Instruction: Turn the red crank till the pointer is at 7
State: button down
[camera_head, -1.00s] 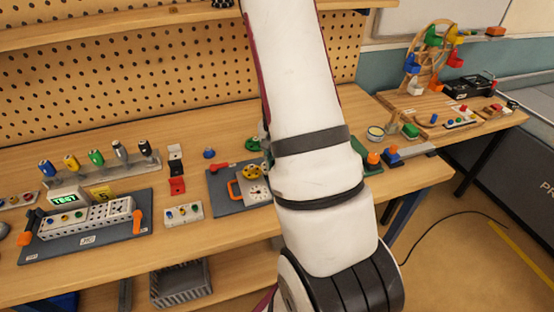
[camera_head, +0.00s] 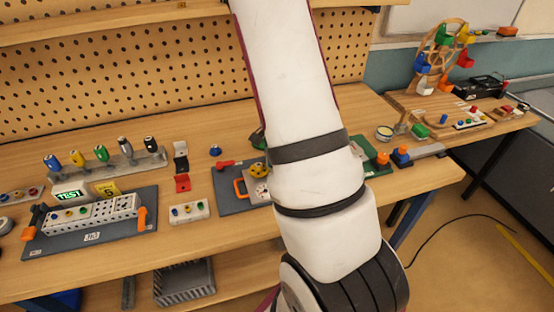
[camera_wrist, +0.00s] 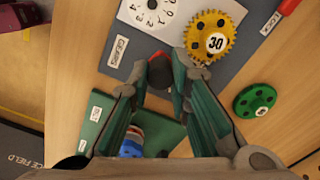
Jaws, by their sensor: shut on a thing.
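In the wrist view, the tips of my gripper (camera_wrist: 163,68) are closed around a small red and dark knob (camera_wrist: 160,73), which looks like the red crank's handle. The fingers hide most of the crank. Above it is a white dial (camera_wrist: 168,24) with black numbers, cut off by the top edge; I cannot read where its pointer stands. In the head view, the dial (camera_head: 262,189) shows only partly beside my arm, on the dark grey board (camera_head: 231,205). My gripper is hidden there behind my arm.
A yellow gear marked 30 (camera_wrist: 210,38) sits close right of the fingertips. A green gear (camera_wrist: 254,101) lies farther right. A green board (camera_wrist: 103,122) with a blue piece (camera_wrist: 130,148) is below the fingers.

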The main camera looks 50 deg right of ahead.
jog(key=c, duration=1.5)
grip_release()
jog(key=shift+o, duration=0.2)
jog(key=shift+r, duration=0.1)
notch_tip(320, 180, up, 12)
jog(key=shift+a, duration=0.1)
